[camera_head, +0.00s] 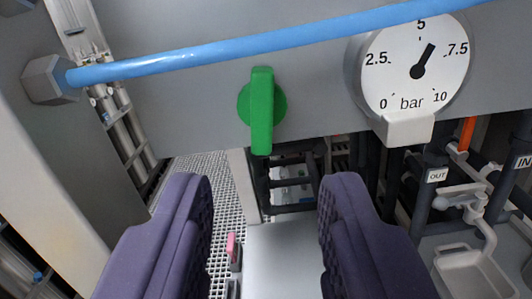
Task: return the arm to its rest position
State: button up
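My gripper (268,195) shows at the bottom of the head camera view. Its two purple ridged fingers stand well apart, with nothing between them. The gap looks onto a grey panel and floor behind. A green handle (262,110) on a grey panel sits above the gap, its bar upright. The fingertips are below the handle and do not touch it in the picture. No other part of my arm can be made out.
A blue hose (250,45) crosses the top from a grey hex fitting (48,80). A round pressure gauge (415,65) reads a little past 5 bar. Dark pipes with OUT (437,176) and IN labels, a tap and a basin (475,272) stand at right. Grating floor (205,165) shows at left.

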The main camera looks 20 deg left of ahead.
jog(key=s+a+r+g+h+b, duration=0.1)
jog(key=s+r+h+b, duration=0.25)
jog(key=r, duration=0.25)
jog(key=s+a+r+h+b, duration=0.1)
jog(key=s+r+h+b, duration=0.2)
jog(key=r, duration=0.4)
jog(key=s+r+m+b, duration=0.1)
jog(key=s+r+b, duration=0.1)
jog(key=s+r, duration=0.2)
jog(key=s+r+b, duration=0.2)
jog(key=s+r, duration=0.2)
jog(key=s, duration=0.5)
jog(key=shift+s+a+r+m+g+y+b, duration=0.2)
jog(key=shift+a+r+m+g+y+b, duration=0.15)
jog(key=shift+m+g+y, duration=0.1)
